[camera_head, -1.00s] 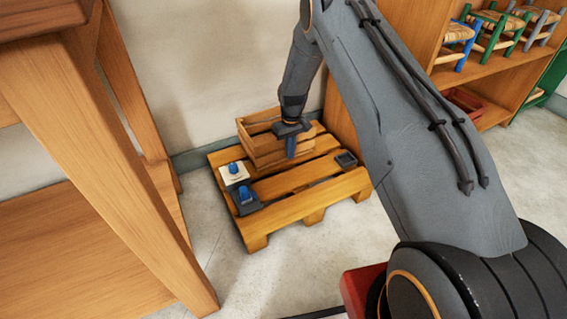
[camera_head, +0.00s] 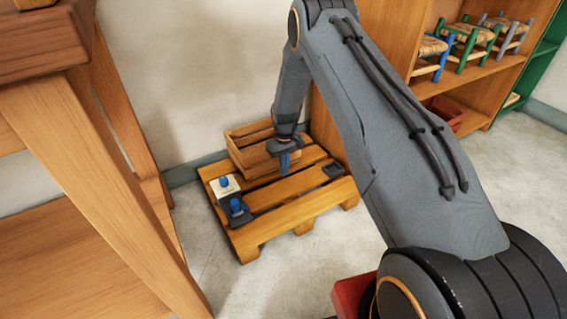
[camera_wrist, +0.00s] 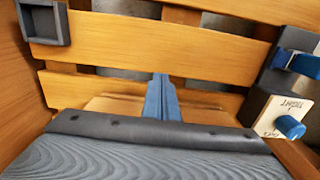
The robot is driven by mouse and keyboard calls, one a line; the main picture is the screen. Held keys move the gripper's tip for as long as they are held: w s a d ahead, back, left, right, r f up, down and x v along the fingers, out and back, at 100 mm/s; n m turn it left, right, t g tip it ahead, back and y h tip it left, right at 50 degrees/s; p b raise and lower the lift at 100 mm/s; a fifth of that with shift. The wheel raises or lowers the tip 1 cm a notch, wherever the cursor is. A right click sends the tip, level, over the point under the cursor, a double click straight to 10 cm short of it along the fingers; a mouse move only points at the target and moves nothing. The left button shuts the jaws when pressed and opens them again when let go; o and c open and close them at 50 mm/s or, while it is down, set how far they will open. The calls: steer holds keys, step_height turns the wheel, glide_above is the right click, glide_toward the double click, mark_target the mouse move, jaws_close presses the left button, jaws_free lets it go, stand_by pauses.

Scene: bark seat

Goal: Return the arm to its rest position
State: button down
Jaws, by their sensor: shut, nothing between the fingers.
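My gripper (camera_head: 285,163) hangs above the wooden pallet (camera_head: 296,211), in front of the slatted wooden crate (camera_head: 246,156). Its blue fingers are shut together with nothing between them, and they also show in the wrist view (camera_wrist: 162,98). My arm reaches out from the lower right, bent at the elbow and pointing down.
On the pallet's left are a white block with a blue knob (camera_head: 225,186) and a dark block with a blue part (camera_head: 236,208). A dark square tray (camera_head: 333,171) lies at its right. A wooden table (camera_head: 120,190) stands close on the left. Shelves with small stools (camera_head: 470,45) stand at the right.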

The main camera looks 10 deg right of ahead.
step_height(320, 180, up, 10)
steer(key=p, duration=0.3)
steer(key=s+a+r+n, duration=0.1)
steer(key=s+a+r, duration=0.75)
steer(key=r, duration=0.35)
steer(key=s+a+r, duration=0.7)
steer(key=a+r, duration=0.3)
steer(key=r, duration=0.2)
steer(key=s+a+r+n+y, duration=0.1)
steer(key=s+r, duration=0.3)
steer(key=s, duration=0.7)
steer(key=s+a+r, duration=0.1)
steer(key=s+r, duration=0.2)
steer(key=s, duration=0.7)
steer(key=s+a+r+n+y, duration=0.1)
steer(key=s+r, duration=0.3)
steer(key=s, duration=0.7)
steer(key=d+r+m+h+p, duration=0.1)
steer(key=d+r+m+p, duration=0.2)
steer(key=d+r+p, duration=0.7)
steer(key=d+r+m+h+p, duration=0.1)
steer(key=d+r+m+p, duration=0.2)
steer(key=d+r+p, duration=0.7)
step_height(320, 180, up, 6)
steer(key=p, duration=1.6)
steer(key=shift+d+r, duration=0.2)
steer(key=shift+d, duration=0.2)
